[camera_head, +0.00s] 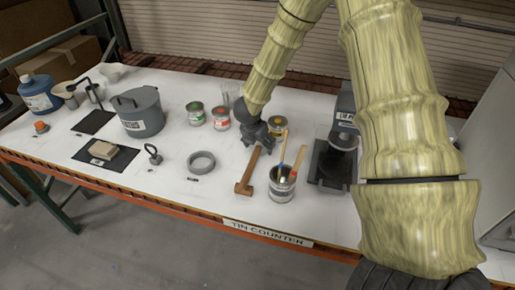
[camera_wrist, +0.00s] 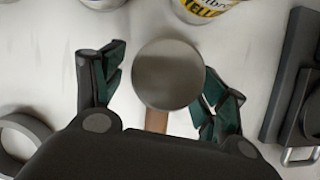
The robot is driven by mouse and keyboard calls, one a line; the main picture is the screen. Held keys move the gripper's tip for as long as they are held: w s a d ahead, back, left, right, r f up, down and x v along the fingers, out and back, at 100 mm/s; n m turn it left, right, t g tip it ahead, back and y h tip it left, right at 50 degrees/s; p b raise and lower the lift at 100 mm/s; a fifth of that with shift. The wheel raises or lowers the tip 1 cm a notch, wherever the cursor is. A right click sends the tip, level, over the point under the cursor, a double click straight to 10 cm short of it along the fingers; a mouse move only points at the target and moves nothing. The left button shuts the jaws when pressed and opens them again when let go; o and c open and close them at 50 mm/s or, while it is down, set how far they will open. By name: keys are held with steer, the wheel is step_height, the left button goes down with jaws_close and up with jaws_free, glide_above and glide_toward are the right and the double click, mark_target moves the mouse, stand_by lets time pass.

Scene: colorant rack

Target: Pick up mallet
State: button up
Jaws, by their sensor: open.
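My gripper (camera_head: 258,140) is low over the counter at that far end. In the wrist view my gripper (camera_wrist: 160,90) has its two dark green-black fingers spread apart. A round grey-brown disc (camera_wrist: 168,73) shows between them, with a short brown wooden piece below it; I cannot tell whether the disc belongs to the mallet. My gripper's body hides the rest.
A tin (camera_head: 282,185) holding brushes stands right of the mallet. A grey ring (camera_head: 201,162) lies to its left. A yellow-labelled can (camera_head: 277,125) and red and green cans (camera_head: 207,115) stand behind. A black scale (camera_head: 332,165) is at the right. The counter's front edge is near.

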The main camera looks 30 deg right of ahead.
steer(key=shift+x, duration=0.85)
steer(key=c, duration=1.2)
steer(key=shift+r, duration=0.15)
step_height(320, 180, up, 28)
steer(key=b, duration=0.6)
